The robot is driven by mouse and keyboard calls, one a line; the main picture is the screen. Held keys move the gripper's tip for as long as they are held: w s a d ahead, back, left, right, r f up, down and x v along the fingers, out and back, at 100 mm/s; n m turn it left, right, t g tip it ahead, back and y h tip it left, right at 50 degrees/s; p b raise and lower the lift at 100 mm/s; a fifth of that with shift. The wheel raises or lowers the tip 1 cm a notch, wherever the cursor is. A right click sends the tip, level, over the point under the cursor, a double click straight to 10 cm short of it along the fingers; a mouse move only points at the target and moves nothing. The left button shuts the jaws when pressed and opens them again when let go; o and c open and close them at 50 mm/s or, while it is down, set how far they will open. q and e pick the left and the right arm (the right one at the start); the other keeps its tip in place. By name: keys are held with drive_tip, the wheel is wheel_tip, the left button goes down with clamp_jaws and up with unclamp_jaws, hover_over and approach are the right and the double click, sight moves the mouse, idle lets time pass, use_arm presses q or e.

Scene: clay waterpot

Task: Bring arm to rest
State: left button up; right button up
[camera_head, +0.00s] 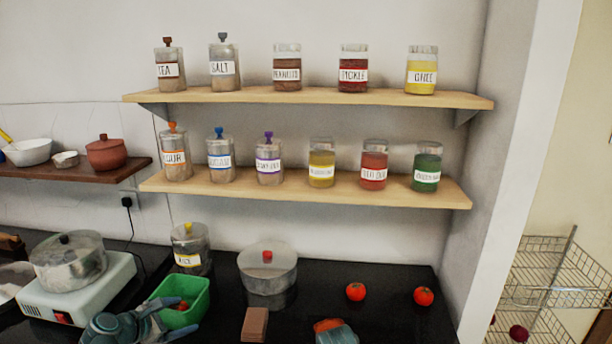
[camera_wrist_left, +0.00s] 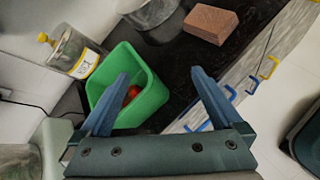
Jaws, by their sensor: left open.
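My left gripper (camera_head: 186,313) is at the bottom left of the head view, low over the counter beside the green bin. In the left wrist view its two blue fingers (camera_wrist_left: 161,75) are spread apart with nothing held between them. The green bin (camera_wrist_left: 152,100) shows beyond and partly behind the left finger, with a red item (camera_wrist_left: 133,92) inside. The head view also shows the bin (camera_head: 196,312), partly covered by the gripper. Whether the fingers touch the bin is unclear.
A steel pot (camera_head: 70,262) on a white stove (camera_head: 88,297) stands left of the gripper. A lidded steel pot (camera_head: 268,275), a brown block (camera_head: 255,324), and two tomatoes (camera_head: 355,292) are to the right. Two jar shelves (camera_head: 310,190) hang above. Dark counter is clear between items.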

use_arm(q)
drive_tip(key=s+d+f+m+g+h, duration=0.1)
drive_tip(key=d+f+m+g, duration=0.2)
drive_tip(key=d+m, duration=0.6)
drive_tip(key=s+d+f+m+g+y+p, duration=0.1)
drive_tip(key=s+d+m+g+y+p, duration=0.1)
drive_tip(key=s+d+m, duration=0.5)
drive_tip(key=s+d+f+m+g+y+p, duration=0.1)
drive_tip(key=s+d+m+g+y, duration=0.3)
drive_tip(key=s+d+m, duration=0.4)
drive_tip(key=d+f+m+g, duration=0.1)
drive_tip(key=d+m, duration=0.4)
drive_tip(key=shift+d+g+y+p, duration=0.15)
drive_tip(key=shift+g+y+p, duration=0.15)
drive_tip(key=shift+y+p, duration=0.1)
